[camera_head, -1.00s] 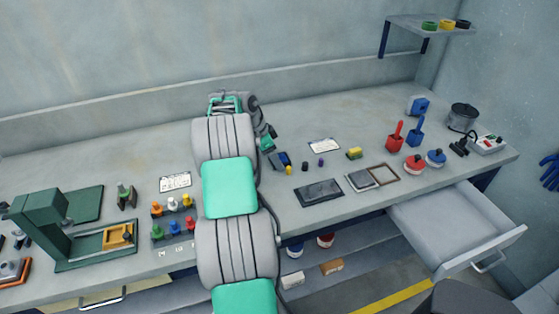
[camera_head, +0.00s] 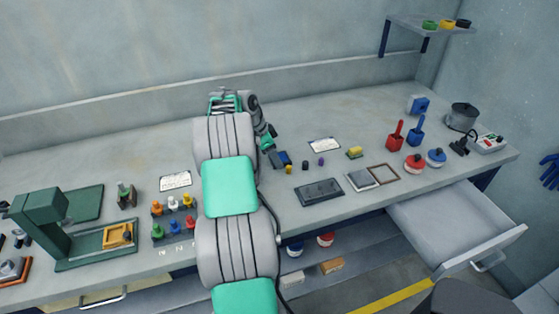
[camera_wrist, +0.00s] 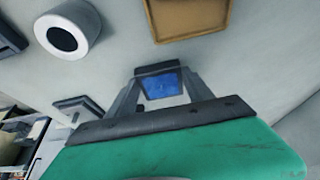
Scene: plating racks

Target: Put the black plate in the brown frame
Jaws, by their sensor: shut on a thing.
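My gripper (camera_wrist: 158,90) is shut on a small piece (camera_wrist: 160,86) with a blue face and a dark upper edge. I cannot tell whether it is the black plate. In the head view the blue piece (camera_head: 285,158) shows beside my wrist, over the bench. A thin brown frame (camera_head: 397,178) lies flat on the bench to the right, apart from my gripper. A flat dark rectangle (camera_head: 319,192) lies nearer the front edge, left of it. A brown rimmed rectangle (camera_wrist: 187,18) shows at the top of the wrist view; whether it is the same frame is unclear.
A grey dark-edged tile (camera_head: 362,180) lies between the dark rectangle and brown frame. An open drawer (camera_head: 455,226) juts out at right. A white ring (camera_wrist: 67,35) shows in the wrist view.

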